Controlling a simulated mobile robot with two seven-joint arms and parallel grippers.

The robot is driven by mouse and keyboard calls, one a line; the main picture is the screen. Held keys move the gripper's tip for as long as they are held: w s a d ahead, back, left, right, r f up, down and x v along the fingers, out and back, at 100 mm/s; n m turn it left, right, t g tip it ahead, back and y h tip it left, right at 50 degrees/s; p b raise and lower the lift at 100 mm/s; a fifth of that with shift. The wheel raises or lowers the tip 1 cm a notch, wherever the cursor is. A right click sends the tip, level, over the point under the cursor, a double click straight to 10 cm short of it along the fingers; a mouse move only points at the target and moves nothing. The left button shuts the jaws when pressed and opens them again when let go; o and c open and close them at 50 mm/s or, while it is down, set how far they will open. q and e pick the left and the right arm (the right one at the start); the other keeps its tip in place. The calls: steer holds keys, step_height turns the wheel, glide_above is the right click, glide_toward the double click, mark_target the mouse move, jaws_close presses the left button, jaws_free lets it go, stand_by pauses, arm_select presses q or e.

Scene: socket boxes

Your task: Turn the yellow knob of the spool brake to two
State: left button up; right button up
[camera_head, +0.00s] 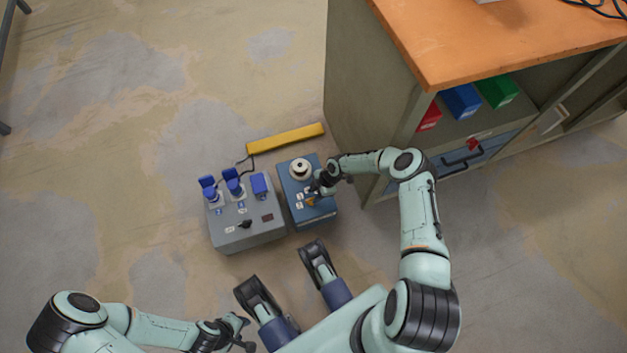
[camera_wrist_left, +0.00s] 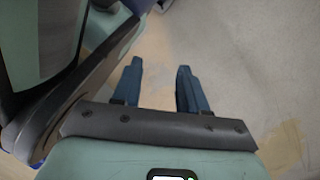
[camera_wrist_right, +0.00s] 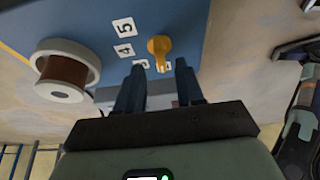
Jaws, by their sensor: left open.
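The spool brake is a blue box (camera_head: 325,213) on the floor, with a white spool (camera_head: 300,167) on top; the spool also shows brown winding in the right wrist view (camera_wrist_right: 65,72). Its yellow knob (camera_wrist_right: 158,46) is in the right wrist view, beside white labels reading 5 (camera_wrist_right: 124,27) and 4 (camera_wrist_right: 125,50). Other labels are partly hidden, their numbers unclear. My right gripper (camera_wrist_right: 157,66) is open over the box, with the knob just beyond the gap between its fingertips; I cannot tell whether they touch. My left gripper (camera_wrist_left: 158,65) is open and empty, away from the box.
A grey socket box (camera_head: 240,228) with blue plugs and a black knob stands left of the spool brake. A yellow bar (camera_head: 286,138) lies behind them. A cabinet with an orange top (camera_head: 480,45) stands at the right. The floor at the left is free.

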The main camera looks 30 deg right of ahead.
arm_select(q)
steer(key=w, duration=0.1)
steer(key=w+r, duration=0.1)
steer(key=t+p, duration=0.1)
steer(key=shift+w+d+r, duration=0.15)
steer(key=shift+w+r, duration=0.1)
steer(key=shift+w, duration=0.15)
arm_select(e)
steer(key=v, duration=0.4)
steer(key=shift+s+d+r, duration=0.1)
steer(key=shift+d+r, duration=0.1)
steer(key=shift+r, duration=0.05)
